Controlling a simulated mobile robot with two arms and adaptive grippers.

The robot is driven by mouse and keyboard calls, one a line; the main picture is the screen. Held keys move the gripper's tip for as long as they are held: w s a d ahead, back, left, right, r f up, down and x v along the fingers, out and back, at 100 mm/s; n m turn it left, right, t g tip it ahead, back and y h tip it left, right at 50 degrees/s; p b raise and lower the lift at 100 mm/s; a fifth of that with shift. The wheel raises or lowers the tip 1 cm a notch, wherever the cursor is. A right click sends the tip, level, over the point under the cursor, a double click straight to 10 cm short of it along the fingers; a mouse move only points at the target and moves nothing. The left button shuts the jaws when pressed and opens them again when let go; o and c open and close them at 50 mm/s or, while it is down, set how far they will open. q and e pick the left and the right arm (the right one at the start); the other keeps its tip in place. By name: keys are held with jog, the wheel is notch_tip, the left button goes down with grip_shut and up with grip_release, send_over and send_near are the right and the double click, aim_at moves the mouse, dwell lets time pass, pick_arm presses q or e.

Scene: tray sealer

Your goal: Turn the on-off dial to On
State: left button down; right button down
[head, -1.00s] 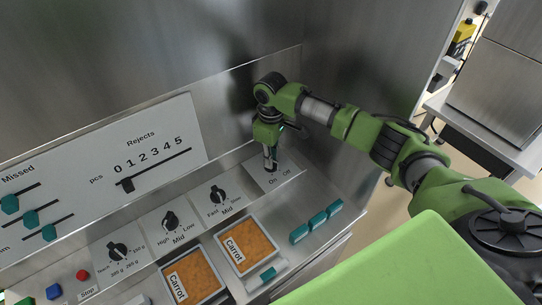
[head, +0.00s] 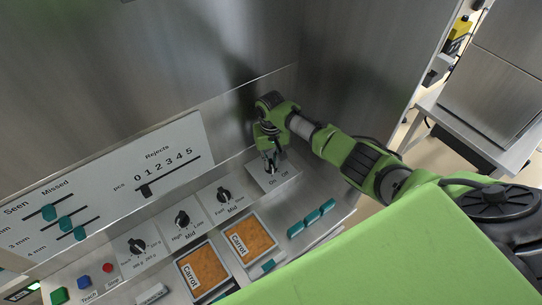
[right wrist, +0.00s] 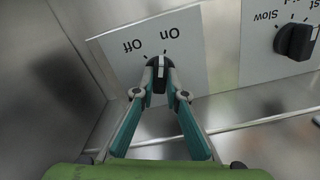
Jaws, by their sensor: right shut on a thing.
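The on-off dial (right wrist: 158,72) is a black knob with a white line, on a pale plate (right wrist: 112,48) marked On and Off. In the right wrist view its labels are upside down, and the white line points up, closer to the On tick than the Off tick. My right gripper (right wrist: 158,84) is shut on the dial, one fingertip on each side. In the head view my right gripper (head: 271,167) hides most of the dial, above the On and Off labels. My left gripper is not in view.
Other black dials (head: 223,195) sit left of the plate; one shows at the right edge of the wrist view (right wrist: 294,41). The slider panel (head: 110,185) is further left. Carrot packs (head: 252,240) and teal blocks (head: 312,218) lie in front. Metal walls stand close behind and right.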

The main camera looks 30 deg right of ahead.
aim_at(271, 163)
jog(key=shift+r+m+p, duration=0.1)
jog(key=shift+m+p, duration=0.5)
jog(key=shift+m, duration=0.4)
jog(key=c, duration=2)
grip_release()
jog(key=shift+c, duration=0.2)
notch_tip(271, 163, up, 12)
